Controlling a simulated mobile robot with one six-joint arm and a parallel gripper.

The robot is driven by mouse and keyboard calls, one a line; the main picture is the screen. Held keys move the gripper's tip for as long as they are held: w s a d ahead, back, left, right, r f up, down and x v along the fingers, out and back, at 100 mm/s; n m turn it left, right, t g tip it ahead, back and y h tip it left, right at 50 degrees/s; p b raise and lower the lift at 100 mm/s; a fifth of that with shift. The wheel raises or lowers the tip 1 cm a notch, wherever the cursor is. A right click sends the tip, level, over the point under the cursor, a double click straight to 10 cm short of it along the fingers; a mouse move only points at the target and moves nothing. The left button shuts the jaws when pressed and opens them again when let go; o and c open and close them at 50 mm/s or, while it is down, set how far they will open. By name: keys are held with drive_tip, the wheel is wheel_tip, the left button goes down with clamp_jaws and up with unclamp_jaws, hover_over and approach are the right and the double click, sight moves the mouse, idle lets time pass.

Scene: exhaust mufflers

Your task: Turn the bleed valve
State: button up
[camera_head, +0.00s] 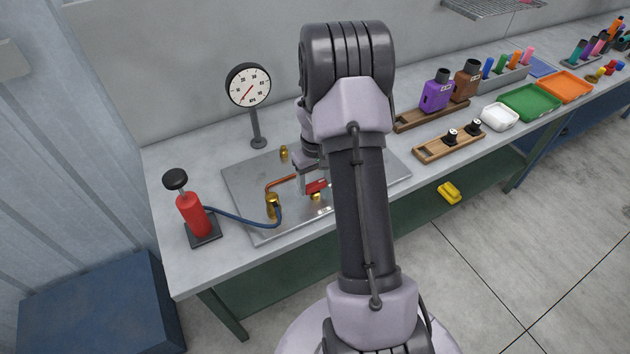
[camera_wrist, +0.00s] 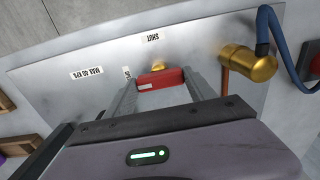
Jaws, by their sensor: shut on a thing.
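The bleed valve's red handle (camera_head: 317,187) is at the middle of the metal plate (camera_head: 245,190), on a brass body (camera_head: 316,197). My gripper (camera_wrist: 161,80) is shut on the red handle (camera_wrist: 160,77), with one finger at each end of it in the wrist view. The handle lies roughly crosswise there, and a bit of brass shows behind it. A "SHUT" label (camera_wrist: 152,37) is on the plate beyond the handle. A second label (camera_wrist: 127,73) beside the left finger is partly hidden. In the head view my arm hides part of the plate.
A dial gauge (camera_head: 248,86) stands behind the plate. A red hand pump (camera_head: 193,213) with a blue hose (camera_head: 238,219) stands at the left, joined to a brass fitting (camera_head: 273,206). A copper pipe (camera_head: 281,181) runs near the valve. Wooden racks and trays fill the bench's right.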

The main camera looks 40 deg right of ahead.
sight(315, 184)
drive_tip(key=o, duration=1.4)
wheel_tip(315, 184, up, 18)
drive_tip(key=p, duration=0.4)
drive_tip(key=shift+f+p, duration=0.25)
drive_tip(key=shift+p, duration=0.1)
drive_tip(key=s+a+r+m+t+b, duration=0.15)
drive_tip(key=s+a+r+b, duration=0.25)
drive_tip(key=a, duration=0.7)
drive_tip(key=s+a+r+n+t+b, duration=0.1)
drive_tip(key=s+a+r+t+b, duration=0.2)
drive_tip(key=a, duration=0.8)
drive_tip(key=s+a+f+b, duration=0.1)
drive_tip(key=s+a, duration=0.1)
drive_tip(key=s, duration=0.1)
drive_tip(key=s+a+f+m+t+y+b, duration=0.1)
drive_tip(key=s+a, duration=0.2)
drive_tip(key=s, duration=0.1)
drive_tip(key=s+a+y+b, duration=0.1)
drive_tip(key=s+a+b, duration=0.1)
drive_tip(key=s+a, duration=0.1)
drive_tip(key=shift+s+a+f, duration=0.25)
drive_tip(key=shift+s+f, duration=0.15)
drive_tip(key=shift+s, duration=0.05)
